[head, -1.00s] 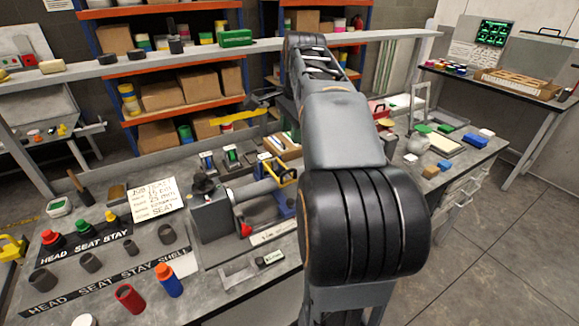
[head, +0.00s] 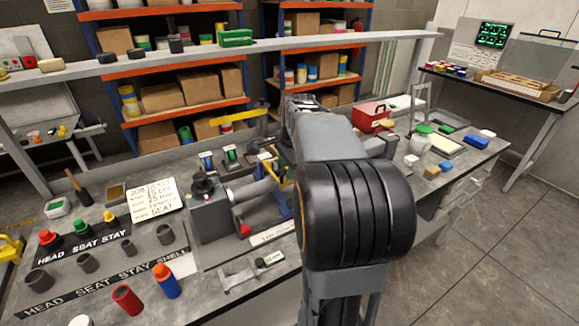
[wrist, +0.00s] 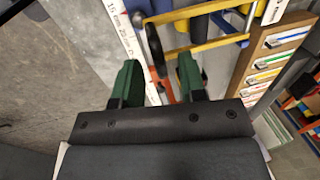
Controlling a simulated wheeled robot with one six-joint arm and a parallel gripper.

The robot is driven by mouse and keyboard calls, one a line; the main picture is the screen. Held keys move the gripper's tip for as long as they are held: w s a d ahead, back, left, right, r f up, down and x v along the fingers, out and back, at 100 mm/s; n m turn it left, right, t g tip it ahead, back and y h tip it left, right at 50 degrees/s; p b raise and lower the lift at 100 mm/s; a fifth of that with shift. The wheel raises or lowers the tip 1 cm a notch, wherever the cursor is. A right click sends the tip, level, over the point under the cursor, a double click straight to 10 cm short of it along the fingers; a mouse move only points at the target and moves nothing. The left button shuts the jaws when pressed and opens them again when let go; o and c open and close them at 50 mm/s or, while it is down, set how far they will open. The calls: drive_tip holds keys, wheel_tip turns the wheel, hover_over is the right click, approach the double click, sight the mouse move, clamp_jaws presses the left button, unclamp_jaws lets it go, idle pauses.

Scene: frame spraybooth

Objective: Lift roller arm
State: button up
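A yellow-barred frame (wrist: 196,46) with a dark rounded end, which looks like the roller arm, lies at the top centre of the wrist view. My gripper (wrist: 158,66) has two green fingers spread apart, pointing toward it. The dark end and a strip of orange show in the gap between the fingers. I cannot tell whether either finger touches the frame. In the head view, the grey bench machine (head: 212,212) stands left of my arm. My arm hides the gripper and much of the machine's right side there.
A white printed strip (wrist: 118,32) runs beside the left finger. A wooden rack (wrist: 270,50) of coloured items lies to the right. A red toolbox (head: 374,117) stands behind my arm.

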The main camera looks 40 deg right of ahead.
drive_tip(key=shift+c, duration=0.4)
clamp_jaws()
